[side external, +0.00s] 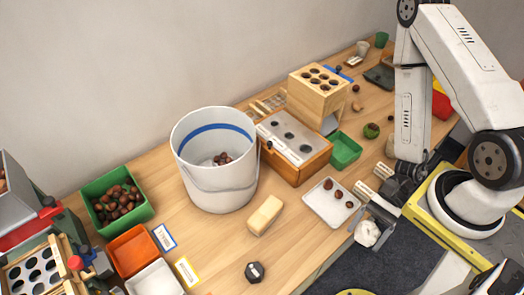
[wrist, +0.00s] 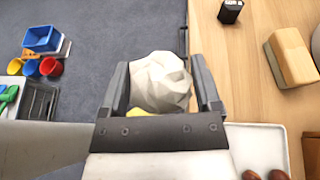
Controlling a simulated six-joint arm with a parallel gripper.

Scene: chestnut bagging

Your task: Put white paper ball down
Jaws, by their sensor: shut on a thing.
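The white paper ball (wrist: 160,82) is a crumpled, faceted lump between my fingers in the wrist view. My gripper (wrist: 161,90) is shut on it, with one dark finger on each side. In the side external view the paper ball (side external: 367,233) shows at the lower right, near the table's front edge, with my gripper (side external: 378,212) above it. Behind the ball in the wrist view are the grey floor and the edge of the wooden table. How high the ball is above any surface I cannot tell.
A white tray (side external: 318,209) with several chestnuts lies left of my gripper. A tan block (side external: 265,215), a black weight (side external: 255,272) and a white bucket (side external: 195,190) stand farther left. Colored cups (wrist: 31,68) and bins lie beyond the table edge.

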